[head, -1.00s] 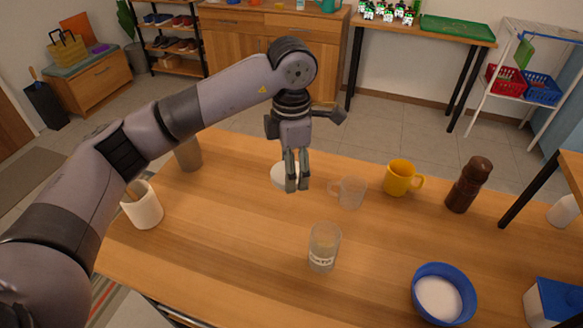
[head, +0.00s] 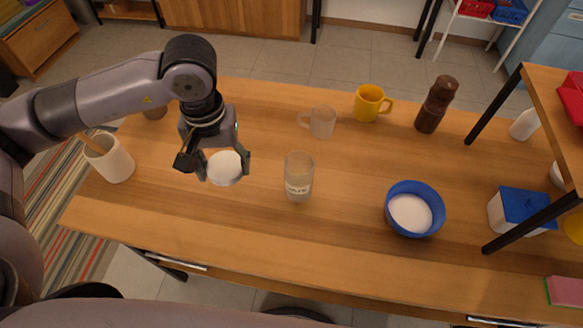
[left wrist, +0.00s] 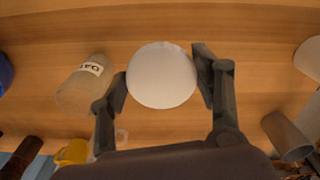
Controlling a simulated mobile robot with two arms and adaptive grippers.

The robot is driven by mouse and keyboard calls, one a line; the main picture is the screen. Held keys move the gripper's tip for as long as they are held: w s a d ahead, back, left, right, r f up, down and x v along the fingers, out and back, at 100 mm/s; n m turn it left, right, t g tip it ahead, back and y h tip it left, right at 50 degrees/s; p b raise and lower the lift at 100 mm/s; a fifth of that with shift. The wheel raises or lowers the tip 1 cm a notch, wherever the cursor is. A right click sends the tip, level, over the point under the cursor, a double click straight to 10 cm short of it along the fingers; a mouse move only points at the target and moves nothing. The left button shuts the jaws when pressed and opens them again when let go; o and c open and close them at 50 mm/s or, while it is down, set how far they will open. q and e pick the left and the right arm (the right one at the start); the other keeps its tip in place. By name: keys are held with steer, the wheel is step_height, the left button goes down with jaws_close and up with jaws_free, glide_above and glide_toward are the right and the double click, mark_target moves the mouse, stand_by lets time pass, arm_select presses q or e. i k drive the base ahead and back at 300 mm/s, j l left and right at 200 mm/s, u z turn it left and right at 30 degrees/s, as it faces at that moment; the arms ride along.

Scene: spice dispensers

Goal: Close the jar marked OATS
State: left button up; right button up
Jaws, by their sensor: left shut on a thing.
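The glass jar (head: 298,177) stands upright and open on the wooden table, with a white label on its front. In the left wrist view the jar (left wrist: 84,86) shows part of the label, reading like "OATS". My left gripper (head: 225,168) is shut on a round white lid (head: 225,169), left of the jar and apart from it. In the left wrist view the lid (left wrist: 161,75) sits between the two fingers of the left gripper (left wrist: 161,82). The lid appears held above the table. My right gripper is not in view.
A clear mug (head: 321,122), a yellow mug (head: 368,103) and a brown pepper mill (head: 436,104) stand behind the jar. A blue bowl of white contents (head: 411,210) is to its right. A white utensil pot (head: 110,160) is at the left. The front table strip is clear.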

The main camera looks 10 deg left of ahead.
mark_target(299, 165)
steer(key=k+j+z, duration=0.35)
steer(key=k+j, duration=0.15)
steer(key=k+j+z, duration=0.3)
steer(key=k+j, duration=0.3)
